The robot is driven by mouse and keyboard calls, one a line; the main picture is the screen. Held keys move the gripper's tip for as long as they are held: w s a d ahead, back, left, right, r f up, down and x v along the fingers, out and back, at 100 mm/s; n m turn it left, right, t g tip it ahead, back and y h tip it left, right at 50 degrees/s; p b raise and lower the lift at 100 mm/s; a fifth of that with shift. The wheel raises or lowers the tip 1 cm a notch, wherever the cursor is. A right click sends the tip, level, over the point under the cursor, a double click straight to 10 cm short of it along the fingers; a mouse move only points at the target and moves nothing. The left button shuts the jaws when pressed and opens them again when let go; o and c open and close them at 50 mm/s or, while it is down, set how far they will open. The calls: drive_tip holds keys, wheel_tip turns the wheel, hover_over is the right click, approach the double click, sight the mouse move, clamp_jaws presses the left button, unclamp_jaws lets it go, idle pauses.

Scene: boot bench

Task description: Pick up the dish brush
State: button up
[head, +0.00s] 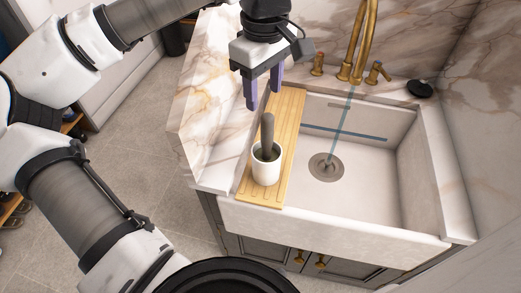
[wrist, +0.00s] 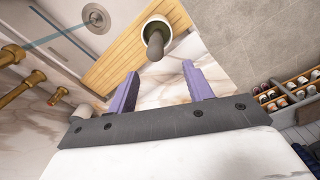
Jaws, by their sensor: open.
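The dish brush (head: 268,133) stands in a white cup (head: 266,168), with its dark grey handle pointing up. The cup hides its lower end. The cup stands on a wooden board (head: 287,125) at the sink's left edge. In the wrist view the brush handle (wrist: 155,45) shows end-on in the cup (wrist: 163,27), ahead of the fingers. My gripper (head: 264,98) has two purple fingers, apart and empty. In the head view it is above and behind the brush, not touching it. In the wrist view the gripper (wrist: 163,88) has bare space between its fingertips.
A white sink (head: 370,165) with a drain (head: 325,167) lies right of the board. A brass faucet (head: 357,50) with handles stands behind it. A black round item (head: 419,89) lies at the back right. A marble counter (head: 205,130) is clear on the left. A shoe rack (wrist: 285,95) is farther off.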

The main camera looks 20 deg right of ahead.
sight(267, 129)
wheel_tip(267, 129, down, 6)
drive_tip(key=shift+d+f+p, duration=0.1)
drive_tip(key=shift+p, duration=0.3)
drive_tip(key=shift+w+d+f+p, duration=0.15)
drive_tip(key=shift+f+p, duration=0.35)
drive_tip(key=shift+f, duration=0.85)
drive_tip(key=shift+s+d+f+p, duration=0.15)
drive_tip(key=shift+f+p, duration=0.35)
drive_tip(key=shift+f, duration=0.8)
drive_tip(key=shift+w, duration=0.1)
clamp_jaws()
